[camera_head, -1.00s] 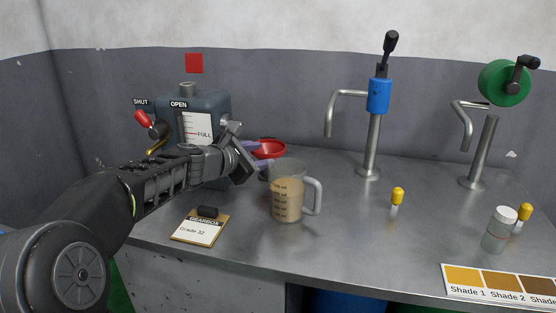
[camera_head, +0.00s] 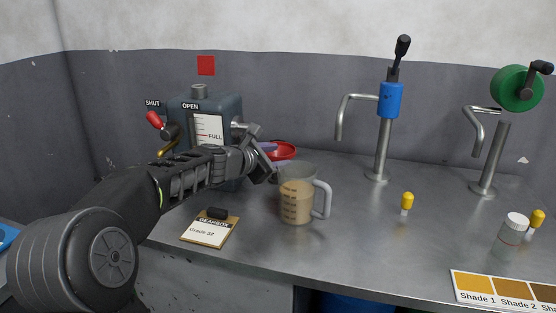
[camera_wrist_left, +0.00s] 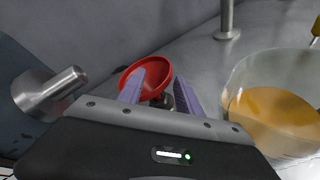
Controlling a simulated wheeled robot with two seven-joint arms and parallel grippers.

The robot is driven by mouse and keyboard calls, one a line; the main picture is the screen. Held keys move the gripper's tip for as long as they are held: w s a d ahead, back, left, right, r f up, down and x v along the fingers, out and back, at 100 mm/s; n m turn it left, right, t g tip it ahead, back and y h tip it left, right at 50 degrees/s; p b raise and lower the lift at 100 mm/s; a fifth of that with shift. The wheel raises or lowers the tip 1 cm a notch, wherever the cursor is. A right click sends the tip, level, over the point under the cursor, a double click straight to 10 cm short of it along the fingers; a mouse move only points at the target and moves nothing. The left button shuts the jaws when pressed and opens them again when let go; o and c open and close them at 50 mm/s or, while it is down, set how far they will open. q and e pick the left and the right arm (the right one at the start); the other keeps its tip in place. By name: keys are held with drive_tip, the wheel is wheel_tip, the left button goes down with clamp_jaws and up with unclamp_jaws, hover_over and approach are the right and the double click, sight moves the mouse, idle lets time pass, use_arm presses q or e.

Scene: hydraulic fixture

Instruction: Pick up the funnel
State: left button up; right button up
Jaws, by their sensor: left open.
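The red funnel (camera_head: 284,150) stands on the metal bench behind the measuring jug, partly hidden by my left gripper (camera_head: 268,157). In the left wrist view the funnel (camera_wrist_left: 150,75) shows its wide red mouth just beyond the fingertips. The purple-padded fingers of my left gripper (camera_wrist_left: 158,88) are spread apart, with the left finger overlapping the funnel's rim in the picture. Nothing is held between them. I cannot tell whether a finger touches the funnel. My right gripper is not in view.
A jug of amber fluid (camera_head: 297,196) stands close to the right of the gripper. A grey-blue tank (camera_head: 208,104) with a level gauge is on the left. A clipboard (camera_head: 210,228) lies in front.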

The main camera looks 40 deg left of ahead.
sight(285, 158)
use_arm(q)
drive_tip(key=x, duration=0.4)
drive_tip(key=shift+w+f, duration=0.1)
drive_tip(key=shift+w, duration=0.2)
drive_tip(key=shift+c, duration=0.4)
clamp_jaws()
